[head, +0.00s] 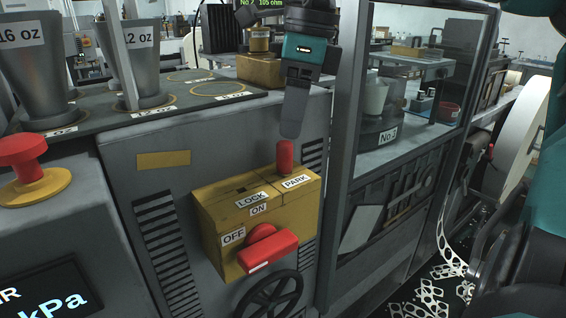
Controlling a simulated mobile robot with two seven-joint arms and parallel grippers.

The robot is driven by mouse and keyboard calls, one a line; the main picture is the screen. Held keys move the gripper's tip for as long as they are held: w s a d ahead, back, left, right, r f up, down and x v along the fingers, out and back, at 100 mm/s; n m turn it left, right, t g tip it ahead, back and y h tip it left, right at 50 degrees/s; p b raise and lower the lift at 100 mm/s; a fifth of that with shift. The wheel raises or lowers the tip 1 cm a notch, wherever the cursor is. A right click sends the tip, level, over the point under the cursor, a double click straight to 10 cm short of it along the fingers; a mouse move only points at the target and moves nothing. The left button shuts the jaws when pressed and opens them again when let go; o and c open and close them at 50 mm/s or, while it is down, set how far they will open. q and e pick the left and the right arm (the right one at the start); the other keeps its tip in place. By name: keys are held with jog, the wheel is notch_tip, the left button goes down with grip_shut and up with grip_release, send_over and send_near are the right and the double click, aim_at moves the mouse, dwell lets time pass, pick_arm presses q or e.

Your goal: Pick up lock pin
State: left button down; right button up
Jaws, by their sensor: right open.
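The lock pin (285,158) is a red, round-topped peg. It stands upright in the top of a yellow switch box (215,212), beside the PARK label. A LOCK label is on the same top face, to the left of the pin. My right gripper (291,130) points down from above, its fingertips just above the pin's top. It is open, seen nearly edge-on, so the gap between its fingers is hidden. I cannot tell whether the fingers touch the pin. My left gripper is not in view.
A red rotary handle (268,250) sticks out of the box front, with a black handwheel (270,296) below. A dark frame post (345,150) stands close on the right. Metal cups (140,65) and a red stop button (24,155) are to the left.

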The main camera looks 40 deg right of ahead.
aim_at(286, 143)
jog(key=f, duration=0.4)
jog(key=w+a+f, duration=0.1)
jog(key=f, duration=0.1)
jog(key=shift+f, duration=0.15)
jog(key=shift+c, duration=0.2)
grip_shut()
